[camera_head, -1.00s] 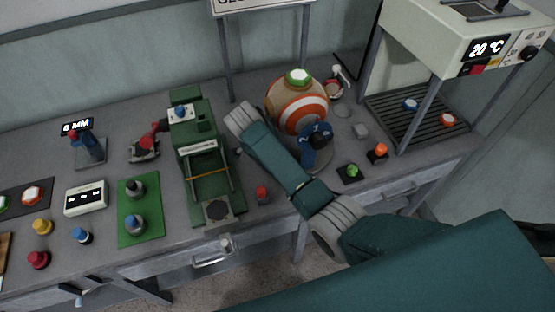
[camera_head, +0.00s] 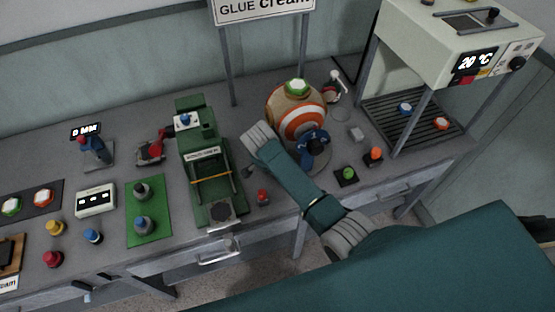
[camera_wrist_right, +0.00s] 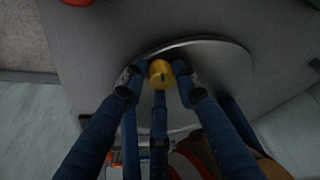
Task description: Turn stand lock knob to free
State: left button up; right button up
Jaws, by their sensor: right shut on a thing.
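A small yellow knob (camera_wrist_right: 161,73) with a dark mark sits at the edge of the round grey stand plate (camera_wrist_right: 215,62) in the wrist view. My right gripper (camera_wrist_right: 160,77) has its dark blue fingers around this knob, with fingertips at its sides. In the head view the right gripper (camera_head: 314,148) is in front of the orange and white striped ball (camera_head: 295,112), which rests on the stand and has a green-and-white top piece (camera_head: 297,87). There the gripper hides the knob. My left gripper is out of view.
A green press (camera_head: 208,170) stands left of my right arm, with a small red-topped item (camera_head: 263,197) nearby. A green button (camera_head: 347,174) and orange button (camera_head: 373,155) are right of the gripper. A heater (camera_head: 460,45) reading 20 °C stands at the right.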

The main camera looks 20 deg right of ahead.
jog(key=shift+w+d+r+n+t+y+p, duration=0.2)
jog(key=shift+r+n+p, duration=0.1)
jog(key=shift+n+p, duration=0.25)
jog(key=shift+w+d+r+n+t+y+p, duration=0.1)
jog(key=shift+w+r+n+t+p, duration=0.15)
jog(key=shift+n+p, duration=0.3)
jog(key=shift+f+n+y, duration=0.1)
jog(key=shift+n+y, duration=0.2)
jog(key=shift+n, duration=0.7)
jog(key=shift+t, duration=0.25)
jog(key=shift+a, duration=0.1)
jog(key=o, duration=1.1)
jog(key=shift+s+f, duration=0.15)
jog(key=shift+f, duration=0.05)
jog(key=shift+s, duration=0.1)
